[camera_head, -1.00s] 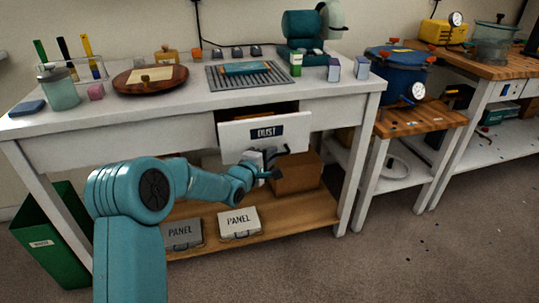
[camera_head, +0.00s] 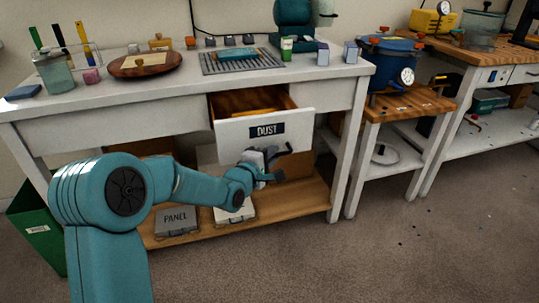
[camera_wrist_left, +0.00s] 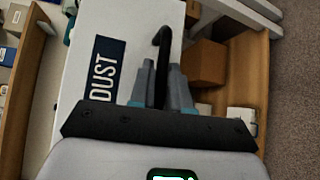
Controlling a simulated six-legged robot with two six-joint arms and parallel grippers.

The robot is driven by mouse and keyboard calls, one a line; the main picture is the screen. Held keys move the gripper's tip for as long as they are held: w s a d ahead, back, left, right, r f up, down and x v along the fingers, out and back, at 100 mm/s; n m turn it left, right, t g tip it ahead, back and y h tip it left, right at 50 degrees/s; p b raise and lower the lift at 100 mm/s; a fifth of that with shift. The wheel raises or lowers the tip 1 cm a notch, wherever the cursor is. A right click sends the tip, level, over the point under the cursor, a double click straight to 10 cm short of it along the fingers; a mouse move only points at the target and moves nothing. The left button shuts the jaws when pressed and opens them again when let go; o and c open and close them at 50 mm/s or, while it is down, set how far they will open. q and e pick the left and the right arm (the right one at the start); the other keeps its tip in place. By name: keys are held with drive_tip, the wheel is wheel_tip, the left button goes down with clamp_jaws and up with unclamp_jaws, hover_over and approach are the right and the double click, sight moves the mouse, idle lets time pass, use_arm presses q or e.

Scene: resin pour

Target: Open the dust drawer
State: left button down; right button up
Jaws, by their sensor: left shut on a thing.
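The dust drawer (camera_head: 238,129) has a white front with a dark DUST label (camera_head: 267,130). In the head view it stands pulled out of the white workbench (camera_head: 180,98), and its brown wooden inside shows with something yellow in it. My left gripper (camera_head: 268,164) is at the lower edge of the drawer front. In the left wrist view the gripper (camera_wrist_left: 159,88) is shut on the dark bar handle (camera_wrist_left: 163,42), beside the DUST label (camera_wrist_left: 104,68). My right gripper is not in view.
A brown box (camera_head: 300,164) and grey and white panel boxes (camera_head: 176,219) stand on the lower shelf. A green bin (camera_head: 38,232) is at the left. A blue pot (camera_head: 388,62) sits on a wooden stand at the right. The floor in front is mostly clear.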

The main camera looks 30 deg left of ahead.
use_arm(q)
drive_tip(key=shift+s+d, duration=0.1)
drive_tip(key=shift+s, duration=0.1)
idle(0.3)
drive_tip(key=c, duration=1.2)
unclamp_jaws()
drive_tip(key=s+d+r+p, duration=0.1)
drive_tip(key=s+r, duration=0.1)
drive_tip(key=s, duration=1.4)
drive_tip(key=shift+r+p, duration=0.2)
drive_tip(key=shift+p, duration=0.2)
drive_tip(key=shift+d, duration=0.15)
